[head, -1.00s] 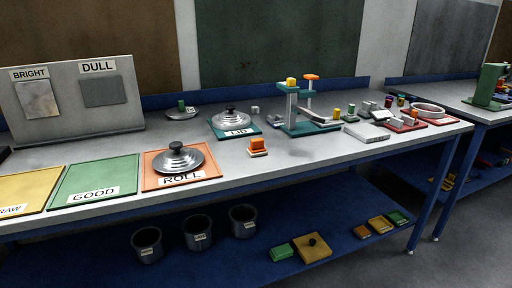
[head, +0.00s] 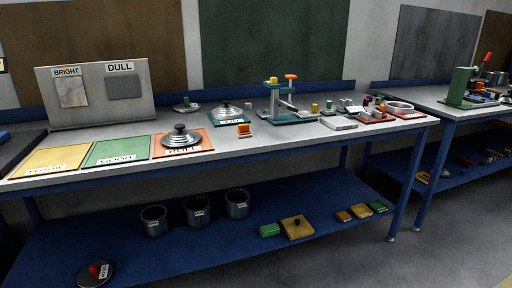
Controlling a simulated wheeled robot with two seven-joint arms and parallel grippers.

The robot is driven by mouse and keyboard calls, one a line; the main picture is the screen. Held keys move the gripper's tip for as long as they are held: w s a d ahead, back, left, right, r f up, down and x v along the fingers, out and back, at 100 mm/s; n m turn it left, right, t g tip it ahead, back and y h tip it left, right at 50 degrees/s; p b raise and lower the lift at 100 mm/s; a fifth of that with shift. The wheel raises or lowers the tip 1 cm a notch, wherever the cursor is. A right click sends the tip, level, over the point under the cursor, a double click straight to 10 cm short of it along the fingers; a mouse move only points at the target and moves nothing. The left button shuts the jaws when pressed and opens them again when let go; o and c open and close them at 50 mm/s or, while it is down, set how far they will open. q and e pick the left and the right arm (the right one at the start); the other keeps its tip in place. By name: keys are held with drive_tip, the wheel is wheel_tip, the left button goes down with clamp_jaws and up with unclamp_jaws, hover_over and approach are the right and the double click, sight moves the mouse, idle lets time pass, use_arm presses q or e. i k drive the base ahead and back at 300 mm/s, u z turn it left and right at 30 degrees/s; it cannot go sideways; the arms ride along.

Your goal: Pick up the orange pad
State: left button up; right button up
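A small flat orange pad (head: 343,216) lies on the blue lower shelf at the right, beside a yellow pad (head: 360,211) and a green pad (head: 378,206). On the bench top, an orange block (head: 244,129) sits on a small base right of the middle mats. A flat orange mat (head: 205,140) marked ROLL lies under a metal lid (head: 181,137). Which of these orange things the task names I cannot tell from the picture. Neither of my grippers is in view.
The grey bench top (head: 290,137) runs above the blue shelf (head: 200,245). Several metal pots (head: 197,211) and a yellow board (head: 297,228) with a dark knob stand on the shelf. A second bench (head: 430,104) is at the right. Grey floor (head: 440,240) is open in front.

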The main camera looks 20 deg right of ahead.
sight(244, 131)
drive_tip(key=z, duration=1.1)
drive_tip(key=i, duration=1.2)
drive_tip(key=u, duration=1)
drive_tip(key=i, duration=0.65)
drive_tip(key=u, duration=0.55)
